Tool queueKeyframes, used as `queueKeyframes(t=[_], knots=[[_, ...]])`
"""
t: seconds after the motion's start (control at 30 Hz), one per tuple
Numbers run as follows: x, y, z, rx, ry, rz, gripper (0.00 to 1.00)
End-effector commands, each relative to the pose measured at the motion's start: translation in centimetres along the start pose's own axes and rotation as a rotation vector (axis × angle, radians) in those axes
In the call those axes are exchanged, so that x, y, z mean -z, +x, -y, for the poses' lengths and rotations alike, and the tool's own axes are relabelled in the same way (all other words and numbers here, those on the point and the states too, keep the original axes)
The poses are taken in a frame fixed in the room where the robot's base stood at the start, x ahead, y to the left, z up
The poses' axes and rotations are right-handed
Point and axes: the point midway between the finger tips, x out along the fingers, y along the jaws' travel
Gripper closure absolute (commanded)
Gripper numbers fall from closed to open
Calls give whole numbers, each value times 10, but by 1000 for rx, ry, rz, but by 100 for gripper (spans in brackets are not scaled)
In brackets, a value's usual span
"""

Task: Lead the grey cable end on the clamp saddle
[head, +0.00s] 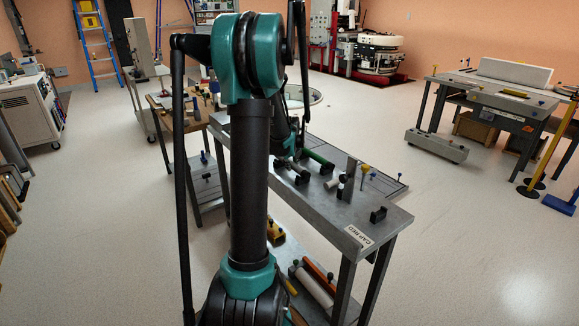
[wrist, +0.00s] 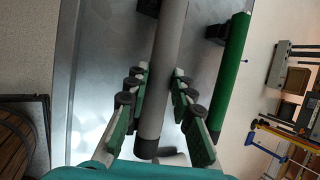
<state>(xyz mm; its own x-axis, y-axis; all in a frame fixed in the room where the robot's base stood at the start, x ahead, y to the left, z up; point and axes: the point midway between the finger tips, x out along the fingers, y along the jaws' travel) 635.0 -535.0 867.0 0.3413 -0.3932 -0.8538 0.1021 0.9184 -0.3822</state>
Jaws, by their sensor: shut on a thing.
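The grey cable end (wrist: 165,75) is a grey rod with a dark tip, running lengthwise between the fingers of my gripper (wrist: 158,92) in the wrist view. My gripper is shut on it, with dark round pads on both sides. In the head view the grey cable end (head: 294,168) shows beside my arm, over the steel bench; my gripper there is mostly hidden. A black block (wrist: 148,7) sits near the rod's far part in the wrist view. I cannot tell for sure which black block is the clamp saddle; one stands near the bench's front corner (head: 378,215).
A green rod (wrist: 234,60) lies to the right of the grey one, with another black block (wrist: 215,34) beside it. The steel bench (head: 385,232) also carries an upright plate (head: 349,180) and coloured pins. Its lower shelf holds rods. Open floor lies to the right.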

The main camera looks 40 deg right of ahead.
Motion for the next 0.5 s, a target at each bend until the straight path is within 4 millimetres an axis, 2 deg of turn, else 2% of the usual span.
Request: queueKeyframes(t=[0.5], knots=[[-12, -29, 13, 0, 0, 0, 100]])
